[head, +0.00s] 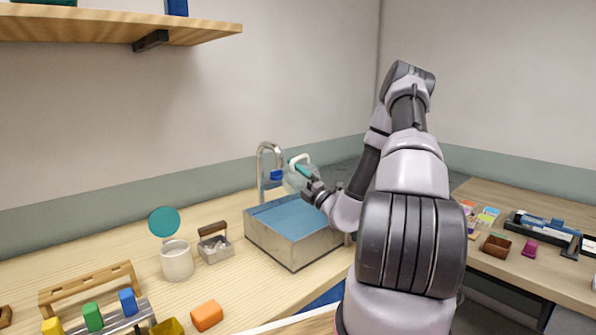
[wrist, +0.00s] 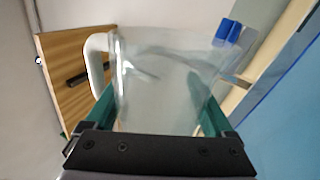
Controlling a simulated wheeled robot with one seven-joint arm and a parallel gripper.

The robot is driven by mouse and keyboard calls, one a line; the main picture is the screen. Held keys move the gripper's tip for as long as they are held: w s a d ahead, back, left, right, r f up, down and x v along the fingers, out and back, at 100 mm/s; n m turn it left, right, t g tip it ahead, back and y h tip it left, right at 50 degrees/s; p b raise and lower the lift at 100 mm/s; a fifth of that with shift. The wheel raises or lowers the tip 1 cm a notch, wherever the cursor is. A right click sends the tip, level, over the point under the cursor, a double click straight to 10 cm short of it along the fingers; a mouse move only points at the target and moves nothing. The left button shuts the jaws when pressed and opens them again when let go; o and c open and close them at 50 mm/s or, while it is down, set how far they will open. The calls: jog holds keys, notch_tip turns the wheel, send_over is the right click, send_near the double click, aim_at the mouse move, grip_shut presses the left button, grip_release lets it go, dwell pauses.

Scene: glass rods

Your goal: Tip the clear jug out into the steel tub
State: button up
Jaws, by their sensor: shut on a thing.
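The clear jug (head: 294,181) is held in the air over the steel tub (head: 290,252), near the tap. Its white handle (head: 299,158) is uppermost in the head view, so the jug looks tipped well over. My gripper (head: 303,172) is shut on the jug. In the wrist view, the clear jug (wrist: 165,75) sits between the teal fingers of my gripper (wrist: 160,110), with the white handle (wrist: 95,60) at left. I cannot tell whether anything is left in the jug. The tub's inside looks blue and is partly hidden by my arm.
A curved metal tap (head: 265,160) with a blue part rises behind the tub. A wall shelf (head: 110,27) hangs above. Another table (head: 525,205) stands right.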

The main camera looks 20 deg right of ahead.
jog(key=f+n+g+y, duration=0.1)
jog(key=n, duration=0.2)
jog(key=a+f+n+g+y, duration=0.1)
jog(key=n, duration=0.2)
jog(key=f+n+g+y, duration=0.1)
jog(key=f+n, duration=0.1)
jog(key=n, duration=0.1)
jog(key=shift+s+a+f, duration=0.1)
jog(key=shift+s+a, duration=0.2)
jog(key=shift+s, duration=0.1)
jog(key=shift+n+y, duration=0.3)
jog(key=shift+n, duration=0.6)
jog(key=n+g, duration=0.1)
jog(key=r+n+g, duration=0.1)
jog(key=n, duration=0.3)
jog(key=shift+w+d+r+g, duration=0.1)
jog(key=shift+d+r+g, duration=0.1)
jog(key=shift+d+g, duration=0.2)
jog(key=shift+w+d+r+n, duration=0.1)
jog(key=shift+d+r+n, duration=0.05)
jog(key=shift+n, duration=0.75)
jog(key=shift+w+d+n+g, duration=0.15)
jog(key=shift+d+n+g, duration=0.35)
jog(key=shift+n, duration=0.6)
jog(key=shift+a, duration=0.1)
